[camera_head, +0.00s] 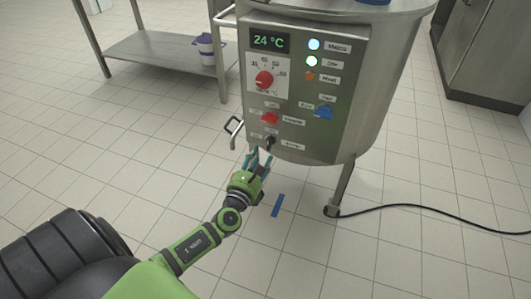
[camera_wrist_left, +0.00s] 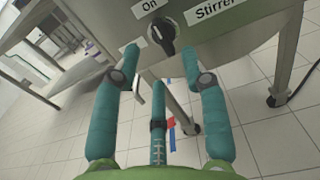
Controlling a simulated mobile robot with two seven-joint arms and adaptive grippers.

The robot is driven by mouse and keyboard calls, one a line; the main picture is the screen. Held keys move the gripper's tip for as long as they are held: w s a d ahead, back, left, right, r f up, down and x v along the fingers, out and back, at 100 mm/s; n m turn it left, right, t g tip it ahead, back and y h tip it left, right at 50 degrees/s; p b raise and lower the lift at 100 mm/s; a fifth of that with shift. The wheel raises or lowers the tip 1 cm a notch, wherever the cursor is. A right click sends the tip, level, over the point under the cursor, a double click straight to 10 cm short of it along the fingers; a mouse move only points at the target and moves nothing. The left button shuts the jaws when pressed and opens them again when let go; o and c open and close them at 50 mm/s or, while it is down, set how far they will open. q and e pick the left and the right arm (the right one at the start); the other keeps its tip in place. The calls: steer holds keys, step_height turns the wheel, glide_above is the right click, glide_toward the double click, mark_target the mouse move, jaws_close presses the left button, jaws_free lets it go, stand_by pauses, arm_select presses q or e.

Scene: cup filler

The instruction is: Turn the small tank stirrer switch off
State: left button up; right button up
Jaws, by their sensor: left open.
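The small tank (camera_head: 395,60) is a steel vessel on legs with a grey control panel. Its stirrer switch (camera_head: 270,142) is a small black rotary knob at the panel's lower left. In the left wrist view the black knob (camera_wrist_left: 161,36) sits between an "On" label and a "Stirrer" label (camera_wrist_left: 213,8). Its pointer leans toward the "On" side. My left gripper (camera_head: 259,157) is open, just below the knob. In the left wrist view its teal fingers (camera_wrist_left: 160,62) point up on both sides below the knob, apart from it. My right gripper is not in view.
The panel also holds a red dial (camera_head: 264,79), a red switch (camera_head: 269,118), a blue switch (camera_head: 323,111) and a 24 °C display (camera_head: 269,41). A steel table (camera_head: 150,48) stands at left. A black cable (camera_head: 420,207) runs across the floor at right.

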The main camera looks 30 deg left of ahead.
mark_target(269, 144)
arm_select(q)
steer(key=shift+b+x, duration=0.35)
steer(key=shift+x, duration=2.5)
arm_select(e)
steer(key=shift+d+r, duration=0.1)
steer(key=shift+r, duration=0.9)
arm_select(q)
jaws_close()
